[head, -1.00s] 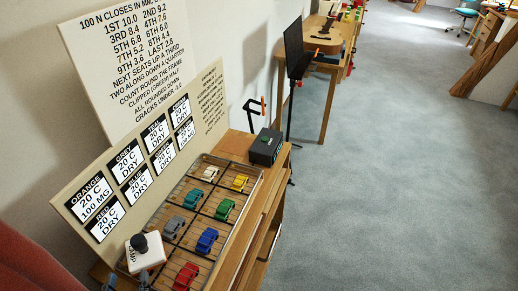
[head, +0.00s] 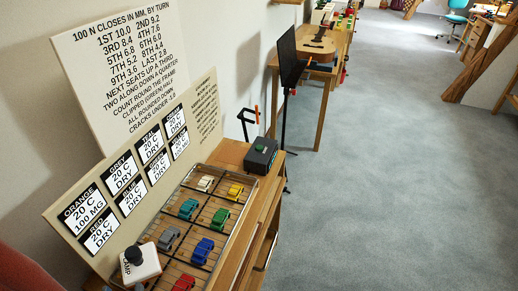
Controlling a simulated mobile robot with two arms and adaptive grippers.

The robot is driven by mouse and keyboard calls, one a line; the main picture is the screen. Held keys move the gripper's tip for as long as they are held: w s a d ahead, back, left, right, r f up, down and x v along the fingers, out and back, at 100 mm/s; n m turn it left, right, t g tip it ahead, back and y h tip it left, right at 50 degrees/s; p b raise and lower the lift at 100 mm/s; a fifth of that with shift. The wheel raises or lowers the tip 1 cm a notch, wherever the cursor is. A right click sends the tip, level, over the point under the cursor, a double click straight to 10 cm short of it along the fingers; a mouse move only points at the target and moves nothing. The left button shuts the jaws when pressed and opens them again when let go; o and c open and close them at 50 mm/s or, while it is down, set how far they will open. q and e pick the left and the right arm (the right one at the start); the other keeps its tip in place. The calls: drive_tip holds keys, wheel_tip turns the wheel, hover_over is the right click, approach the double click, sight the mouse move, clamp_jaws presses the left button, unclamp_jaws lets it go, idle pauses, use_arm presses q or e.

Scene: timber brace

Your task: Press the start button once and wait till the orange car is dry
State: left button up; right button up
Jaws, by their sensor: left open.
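The orange car is not to be seen; the front left of the wire rack (head: 228,233) is covered by a white block (head: 146,265) with a black knob, its lettering reading LAMP. A red car (head: 183,283) is at the rack's front right. A black box (head: 261,156) with a green button on top stands behind the rack on the wooden bench. The board (head: 98,208) shows a tile ORANGE 20 C 100 MG; the other readable tiles say 20 C DRY. My left gripper (head: 128,286) barely shows at the bottom edge by the white block, open. My right gripper is out of view.
Grey, blue, teal, green, cream and yellow cars stand on the rack. A lettered panel (head: 115,60) leans on the wall. A dark screen on a stand (head: 290,58) and a table with a guitar (head: 316,44) are beyond. The grey floor at right is clear.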

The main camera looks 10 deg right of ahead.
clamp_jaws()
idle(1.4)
